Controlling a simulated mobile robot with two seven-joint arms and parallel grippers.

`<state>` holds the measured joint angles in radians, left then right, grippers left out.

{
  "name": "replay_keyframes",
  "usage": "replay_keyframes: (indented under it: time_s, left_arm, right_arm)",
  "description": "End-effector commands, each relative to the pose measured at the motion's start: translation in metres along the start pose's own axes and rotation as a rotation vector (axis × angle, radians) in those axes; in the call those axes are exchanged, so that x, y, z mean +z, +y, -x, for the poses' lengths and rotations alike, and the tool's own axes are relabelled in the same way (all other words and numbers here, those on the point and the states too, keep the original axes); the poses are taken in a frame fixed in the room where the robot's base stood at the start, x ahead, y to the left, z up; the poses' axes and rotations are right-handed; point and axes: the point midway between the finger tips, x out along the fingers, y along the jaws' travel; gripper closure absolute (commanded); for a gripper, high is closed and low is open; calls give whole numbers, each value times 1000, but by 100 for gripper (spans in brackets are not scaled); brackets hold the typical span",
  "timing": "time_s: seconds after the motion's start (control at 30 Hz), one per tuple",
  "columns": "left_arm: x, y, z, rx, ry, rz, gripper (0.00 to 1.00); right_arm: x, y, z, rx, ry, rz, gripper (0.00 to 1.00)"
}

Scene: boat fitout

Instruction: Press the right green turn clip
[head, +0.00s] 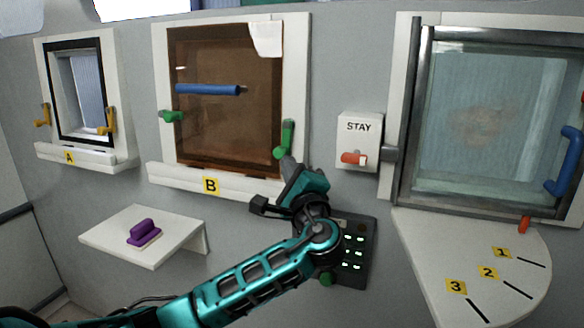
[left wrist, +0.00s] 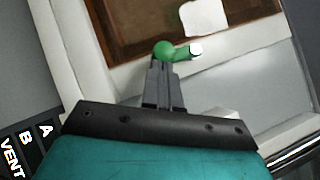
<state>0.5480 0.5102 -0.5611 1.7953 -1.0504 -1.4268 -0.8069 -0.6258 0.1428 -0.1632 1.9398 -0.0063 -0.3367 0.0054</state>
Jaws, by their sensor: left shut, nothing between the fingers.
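The right green turn clip (head: 287,138) is on the right side of the frame of window B, upright in the head view. It also shows in the left wrist view (left wrist: 178,51), with a round hub and a short arm pointing right. My left gripper (head: 286,163) is shut and empty, its fingertips at the lower end of the clip. In the left wrist view the closed fingertips (left wrist: 162,62) are at the clip's round hub; contact cannot be told for sure. The left green turn clip (head: 171,116) lies sideways on the opposite side. My right gripper is not in view.
Window B has a brown pane with a blue handle (head: 208,89). A STAY box (head: 360,128) with a red lever is to the right. A lit button panel (head: 357,250) is below, partly behind my arm. A shelf (head: 110,237) holds a purple piece (head: 144,232).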

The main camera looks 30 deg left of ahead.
Motion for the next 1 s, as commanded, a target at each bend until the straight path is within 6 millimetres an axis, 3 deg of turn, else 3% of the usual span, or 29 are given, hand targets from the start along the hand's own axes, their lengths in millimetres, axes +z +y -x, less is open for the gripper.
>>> replay_keyframes:
  time_s: [0.27, 1.0]
  left_arm:
    - [7, 11, -6, -100, -3, -120, 100]
    - [45, 32, -38, -563, -3, -653, 100]
  right_arm:
    - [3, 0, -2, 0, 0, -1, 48]
    - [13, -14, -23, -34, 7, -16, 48]
